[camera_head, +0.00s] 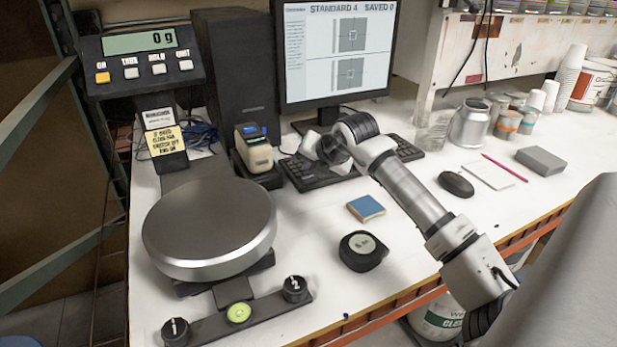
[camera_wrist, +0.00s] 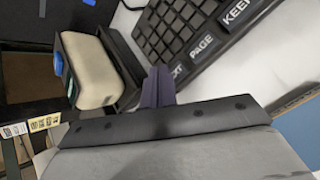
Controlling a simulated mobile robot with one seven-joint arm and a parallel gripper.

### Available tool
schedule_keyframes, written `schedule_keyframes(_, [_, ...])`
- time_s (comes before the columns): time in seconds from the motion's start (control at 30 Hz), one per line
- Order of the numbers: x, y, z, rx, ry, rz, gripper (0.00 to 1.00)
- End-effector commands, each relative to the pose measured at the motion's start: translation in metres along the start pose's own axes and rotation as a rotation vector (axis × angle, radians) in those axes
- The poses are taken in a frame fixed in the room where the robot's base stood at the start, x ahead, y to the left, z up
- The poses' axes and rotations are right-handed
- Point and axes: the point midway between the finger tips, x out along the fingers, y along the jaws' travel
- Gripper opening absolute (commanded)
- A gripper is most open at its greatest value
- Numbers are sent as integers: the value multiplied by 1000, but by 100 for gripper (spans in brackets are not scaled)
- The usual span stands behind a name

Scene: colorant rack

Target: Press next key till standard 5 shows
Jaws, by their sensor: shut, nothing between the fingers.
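The monitor (camera_head: 338,48) shows "STANDARD 4" and "SAVED 0" above two grey pictures. The black keyboard (camera_head: 407,148) lies below it, partly hidden by my arm. In the wrist view the keyboard (camera_wrist: 196,33) has large front keys. The next key (camera_wrist: 178,75) is partly covered by my fingers, so only part of its label reads. The page key (camera_wrist: 202,46) and a key starting "KEE" (camera_wrist: 236,13) are beside it. My gripper (camera_wrist: 158,86) is shut and empty, its fingertips at the next key. I cannot tell whether they touch it.
A beige device (camera_head: 254,150) stands close left of the keyboard. A scale (camera_head: 209,226) reading 0 g is at the left. A mouse (camera_head: 456,184) lies at the right.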

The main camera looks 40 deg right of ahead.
Motion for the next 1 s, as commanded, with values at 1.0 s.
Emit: schedule_keyframes(1.0, [7, -6, -5, 0, 0, 0, 0])
